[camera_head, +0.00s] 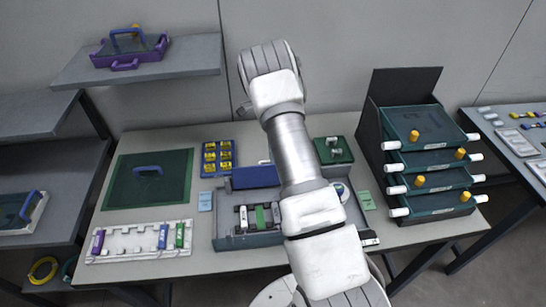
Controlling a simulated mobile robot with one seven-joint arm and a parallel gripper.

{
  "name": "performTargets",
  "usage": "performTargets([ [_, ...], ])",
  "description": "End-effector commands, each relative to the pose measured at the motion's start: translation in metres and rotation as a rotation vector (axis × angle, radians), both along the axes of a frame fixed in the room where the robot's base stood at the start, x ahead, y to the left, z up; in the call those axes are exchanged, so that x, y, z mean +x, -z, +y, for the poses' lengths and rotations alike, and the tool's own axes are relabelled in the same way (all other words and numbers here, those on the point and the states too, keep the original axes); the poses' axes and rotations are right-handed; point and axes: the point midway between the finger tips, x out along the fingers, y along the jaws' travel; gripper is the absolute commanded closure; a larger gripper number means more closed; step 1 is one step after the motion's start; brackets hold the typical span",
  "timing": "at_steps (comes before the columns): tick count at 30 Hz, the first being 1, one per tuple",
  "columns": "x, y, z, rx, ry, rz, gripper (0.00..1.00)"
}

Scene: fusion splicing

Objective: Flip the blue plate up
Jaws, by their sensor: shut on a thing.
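The blue plate (253,177) is a dark blue rectangle at the back left of the grey device box (228,243) on the table. Its right end runs behind my arm, and I cannot tell its exact tilt. Inside the box, in front of the plate, lie black and white holders and a green strip (260,217). My arm crosses the middle of the view and covers the box's centre. My gripper is hidden behind the arm, so its contact with the plate cannot be seen.
A green mat with a blue handle (148,170) and a white rack (128,249) are on the left. A blue tray of yellow pieces (203,172) stands behind the box. A green block (333,150) and a drawer cabinet (425,135) are on the right.

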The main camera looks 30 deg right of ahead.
Motion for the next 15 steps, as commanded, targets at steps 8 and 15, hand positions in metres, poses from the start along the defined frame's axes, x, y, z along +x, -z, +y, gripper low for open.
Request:
performTargets([
  [8,0.011,0.016,-0.003,-0.003,-0.001,-0.011,1.00],
  [15,0.016,0.017,-0.005,-0.004,0.000,-0.016,1.00],
])
